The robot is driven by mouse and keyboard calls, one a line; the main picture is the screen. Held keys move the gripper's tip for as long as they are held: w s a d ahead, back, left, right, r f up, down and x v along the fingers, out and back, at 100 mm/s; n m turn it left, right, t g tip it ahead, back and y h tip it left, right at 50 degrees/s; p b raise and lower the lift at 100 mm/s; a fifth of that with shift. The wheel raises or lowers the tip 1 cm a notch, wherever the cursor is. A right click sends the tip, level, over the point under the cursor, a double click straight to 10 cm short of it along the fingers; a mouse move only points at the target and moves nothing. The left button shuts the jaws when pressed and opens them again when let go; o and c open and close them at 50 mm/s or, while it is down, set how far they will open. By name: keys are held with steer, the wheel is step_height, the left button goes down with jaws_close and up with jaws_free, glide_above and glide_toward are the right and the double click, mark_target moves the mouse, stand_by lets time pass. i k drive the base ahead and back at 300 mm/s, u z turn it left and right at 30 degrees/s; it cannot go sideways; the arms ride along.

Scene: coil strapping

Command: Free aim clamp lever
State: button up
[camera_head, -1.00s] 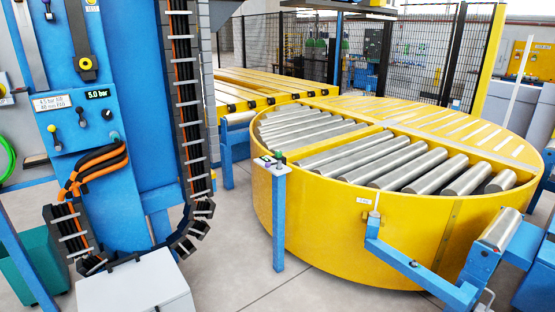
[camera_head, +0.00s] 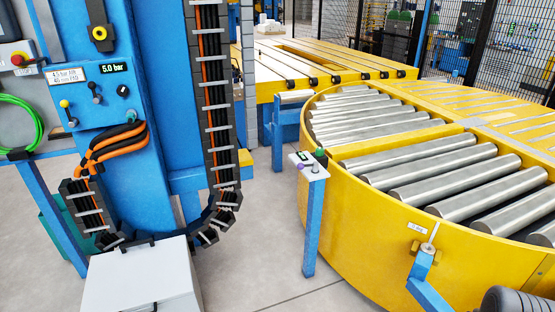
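No part is marked as the aim clamp lever, so I cannot tell which one it is. A blue machine column at left carries a control panel (camera_head: 115,92). On it are a small lever with a yellow knob (camera_head: 66,104) and a short black lever (camera_head: 96,89). Above it is a black part with a yellow ring (camera_head: 99,34). A small blue post (camera_head: 316,212) in the middle carries a green knob (camera_head: 319,153) and a purple one. My gripper is not in view.
A yellow round turntable (camera_head: 375,240) with steel rollers fills the right. A pale grey box (camera_head: 145,278) stands at the bottom left. A dark ribbed cylinder (camera_head: 515,302) is cut off at the bottom right; I cannot tell what it belongs to. Grey floor shows between column and turntable.

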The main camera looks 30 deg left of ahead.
mark_target(300, 165)
steer(key=u, duration=0.6)
steer(key=i, duration=0.75)
steer(key=u, duration=1.2)
steer(key=i, duration=0.4)
steer(key=u, duration=0.35)
